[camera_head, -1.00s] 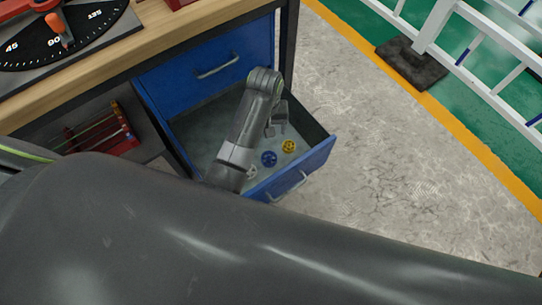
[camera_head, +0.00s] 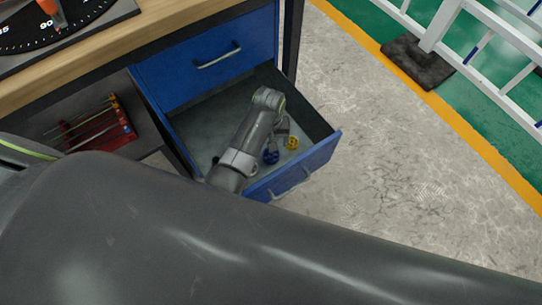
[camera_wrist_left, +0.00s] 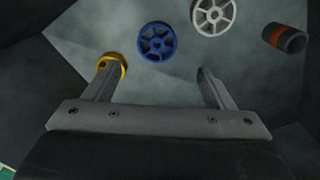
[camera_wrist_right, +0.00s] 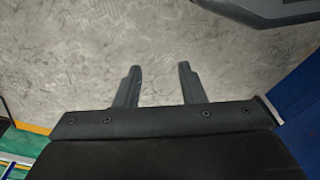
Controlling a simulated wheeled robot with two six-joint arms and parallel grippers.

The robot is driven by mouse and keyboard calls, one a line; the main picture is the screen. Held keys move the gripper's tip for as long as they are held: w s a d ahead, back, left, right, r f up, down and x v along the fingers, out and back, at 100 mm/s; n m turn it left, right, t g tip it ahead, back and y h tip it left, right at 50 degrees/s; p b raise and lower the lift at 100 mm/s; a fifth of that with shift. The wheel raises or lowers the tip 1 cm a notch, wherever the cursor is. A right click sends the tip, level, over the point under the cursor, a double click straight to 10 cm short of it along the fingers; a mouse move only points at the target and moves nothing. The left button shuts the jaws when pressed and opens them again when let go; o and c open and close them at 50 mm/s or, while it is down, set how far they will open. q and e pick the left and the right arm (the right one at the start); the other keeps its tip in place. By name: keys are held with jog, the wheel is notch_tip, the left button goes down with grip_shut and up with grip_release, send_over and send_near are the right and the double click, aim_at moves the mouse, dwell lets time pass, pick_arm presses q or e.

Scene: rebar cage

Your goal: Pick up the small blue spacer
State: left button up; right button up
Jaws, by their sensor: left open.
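The small blue spacer (camera_head: 270,158) is a spoked wheel lying on the floor of the open drawer (camera_head: 322,158). The arm partly covers it in the head view. In the left wrist view the blue spacer (camera_wrist_left: 157,42) lies beyond the fingertips, about midway between their lines. My left gripper (camera_wrist_left: 154,76) is open and empty, inside the drawer and apart from the blue spacer. Its left finger overlaps a yellow spacer (camera_wrist_left: 122,64) in that view; I cannot tell whether they touch. My right gripper (camera_wrist_right: 160,68) is open and empty, with bare concrete floor behind it.
A white spoked wheel (camera_wrist_left: 213,14) and a dark tube with an orange band (camera_wrist_left: 288,40) also lie in the drawer. The drawer walls surround my left gripper. A closed blue drawer (camera_head: 180,75) and the wooden bench top (camera_head: 160,38) are above.

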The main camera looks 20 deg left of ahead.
aim_at(271, 154)
pick_arm(q)
notch_tip(271, 154, down, 2)
jog(key=shift+f, duration=0.1)
jog(key=f+b, duration=0.1)
jog(key=f, duration=0.1)
jog(key=f+b, duration=0.1)
jog(key=f, duration=0.1)
jog(key=shift+s+d+b, duration=0.25)
jog(key=shift+d+b, duration=0.05)
jog(key=shift+d, duration=0.05)
jog(key=shift+f, duration=0.5)
pick_arm(e)
jog(key=shift+t+y, duration=0.4)
jog(key=shift+t, duration=0.5)
jog(key=r, duration=0.1)
jog(key=w+r, duration=0.1)
jog(key=a+r, duration=0.1)
jog(key=shift+w+r, duration=0.25)
jog(key=shift+w, duration=0.15)
pick_arm(q)
jog(key=shift+c, duration=0.5)
jog(key=c, duration=1)
